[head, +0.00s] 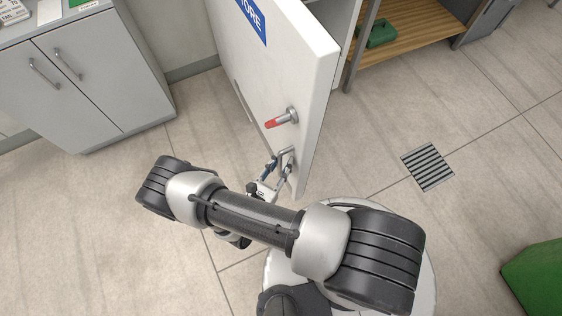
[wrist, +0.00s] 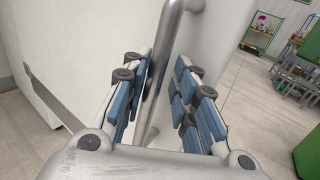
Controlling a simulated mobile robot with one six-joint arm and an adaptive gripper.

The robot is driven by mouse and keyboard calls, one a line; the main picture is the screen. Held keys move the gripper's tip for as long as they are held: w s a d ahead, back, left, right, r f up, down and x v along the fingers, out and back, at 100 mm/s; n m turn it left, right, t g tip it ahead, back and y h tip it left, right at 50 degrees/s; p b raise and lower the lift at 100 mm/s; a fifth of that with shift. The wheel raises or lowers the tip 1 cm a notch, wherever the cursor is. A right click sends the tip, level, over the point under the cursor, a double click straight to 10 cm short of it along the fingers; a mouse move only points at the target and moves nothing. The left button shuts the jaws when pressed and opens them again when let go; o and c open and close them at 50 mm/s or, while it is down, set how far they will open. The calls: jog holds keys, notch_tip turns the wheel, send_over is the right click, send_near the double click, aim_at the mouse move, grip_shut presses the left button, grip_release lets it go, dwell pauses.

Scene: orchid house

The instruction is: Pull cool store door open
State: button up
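The white cool store door (head: 270,60) stands swung out from its frame, with a blue sign reading "TORE" at its top and its free edge facing my side. A red-tipped lever (head: 281,118) sticks out from its face. Below the lever is a grey metal pull handle (head: 287,157). My gripper (head: 270,176) is at this handle, partly hidden behind my arm. In the wrist view, the blue-padded fingers stand either side of the handle bar (wrist: 165,75). They look spread, with a visible gap on the right side of the bar.
A grey cabinet (head: 80,80) stands left of the door. A wooden-slatted shelf (head: 415,35) with a green item (head: 382,33) is at the upper right. A floor drain (head: 427,166) and a green object (head: 540,275) lie to the right. Tiled floor between is clear.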

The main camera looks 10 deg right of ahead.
jog(key=shift+o, duration=0.5)
jog(key=shift+w+a, duration=0.1)
jog(key=shift+a, duration=0.05)
jog(key=shift+a, duration=0.1)
jog(key=shift+s+a, duration=0.25)
jog(key=shift+s, duration=0.05)
jog(key=v, duration=1.1)
jog(key=shift+s, duration=0.1)
